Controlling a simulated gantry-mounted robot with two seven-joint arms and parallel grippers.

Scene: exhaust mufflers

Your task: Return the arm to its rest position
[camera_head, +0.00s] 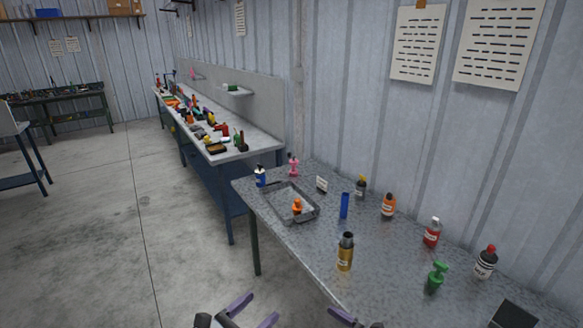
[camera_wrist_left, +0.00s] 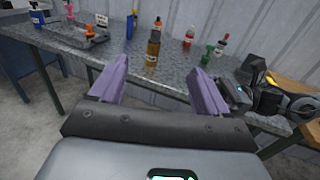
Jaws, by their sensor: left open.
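My left gripper (camera_head: 253,312) is at the bottom of the head view, in front of the table's near edge. Its two purple fingers stand apart with nothing between them. In the left wrist view the open left gripper (camera_wrist_left: 155,85) faces the table, apart from everything on it. At the bottom of the head view, a purple fingertip of my right gripper (camera_head: 342,315) shows; the rest is cut off by the frame. In the left wrist view a dark gripper and arm part of mine shows at the right, too unclear to tell its jaws.
A cluttered bench (camera_head: 222,155) lies behind.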

